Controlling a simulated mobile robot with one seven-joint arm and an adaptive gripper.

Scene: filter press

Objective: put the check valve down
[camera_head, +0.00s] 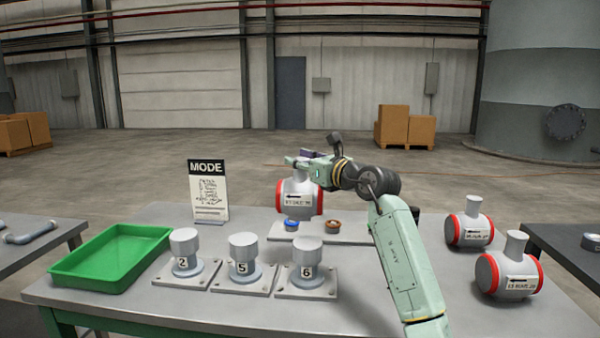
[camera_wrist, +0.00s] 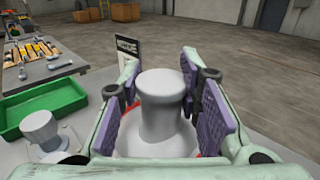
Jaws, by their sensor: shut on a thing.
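My gripper (camera_head: 304,160) is shut on the upright neck of a grey check valve (camera_head: 297,190) with red end rings and an arrow label. The valve hangs upright at the back middle of the table (camera_head: 130,283), behind a grey plate (camera_head: 352,236) with a blue cap (camera_head: 292,225) and a brown cap (camera_head: 333,227). I cannot tell whether its underside touches anything.
Two similar valves stand at the right, one farther back (camera_head: 470,232) and one nearer (camera_head: 507,277). Stands numbered 2 (camera_head: 186,262), 5 (camera_head: 243,268) and 6 (camera_head: 307,274) line the front. A green tray (camera_head: 108,285) lies left; a MODE sign (camera_head: 208,188) stands behind.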

